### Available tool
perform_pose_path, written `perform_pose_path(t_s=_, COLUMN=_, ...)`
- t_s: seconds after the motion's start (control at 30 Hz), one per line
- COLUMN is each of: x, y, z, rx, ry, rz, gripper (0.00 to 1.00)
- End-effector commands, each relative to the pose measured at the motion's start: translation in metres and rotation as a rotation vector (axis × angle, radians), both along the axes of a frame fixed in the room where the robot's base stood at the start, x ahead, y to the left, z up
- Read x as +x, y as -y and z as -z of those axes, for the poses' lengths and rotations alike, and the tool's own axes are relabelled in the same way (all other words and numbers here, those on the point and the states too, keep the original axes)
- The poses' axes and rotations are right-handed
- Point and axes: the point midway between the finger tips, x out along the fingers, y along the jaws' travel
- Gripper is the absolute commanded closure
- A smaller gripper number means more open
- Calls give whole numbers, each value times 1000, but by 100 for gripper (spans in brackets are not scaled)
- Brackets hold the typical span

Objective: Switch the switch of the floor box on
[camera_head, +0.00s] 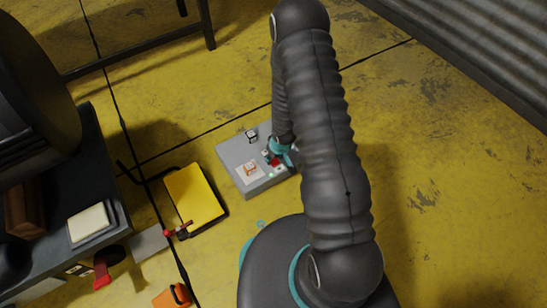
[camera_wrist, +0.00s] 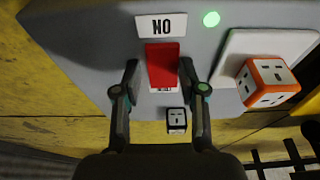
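The grey floor box (camera_head: 232,157) stands on the yellow floor in the head view, partly hidden by my arm. Its red switch (camera_head: 275,162) is close below my gripper. In the wrist view the red switch (camera_wrist: 162,66) sits in the box's grey face (camera_wrist: 100,40), beside a white label (camera_wrist: 168,26) that reads ON, upside down. A bright green light (camera_wrist: 211,19) is right of the label. My gripper (camera_wrist: 159,66) is open, with one finger on each side of the switch and nothing held. Whether a fingertip touches the box is unclear.
An orange-and-white cube (camera_wrist: 265,82) sits on a white plate (camera_wrist: 235,45) right of the switch. A small dark cube (camera_wrist: 177,120) is nearby. A yellow case (camera_head: 195,197) lies left of the box, and a dark bench (camera_head: 102,175) stands further left. Floor at right is clear.

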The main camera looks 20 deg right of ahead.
Motion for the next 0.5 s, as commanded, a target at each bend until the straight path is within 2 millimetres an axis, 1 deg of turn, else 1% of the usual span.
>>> perform_pose_path(t_s=0.37, x=-1, y=-4, z=-1, rx=1, ry=0, rz=-9, gripper=42)
perform_pose_path(t_s=0.5, x=-3, y=-3, z=-10, rx=1, ry=0, rz=-9, gripper=42)
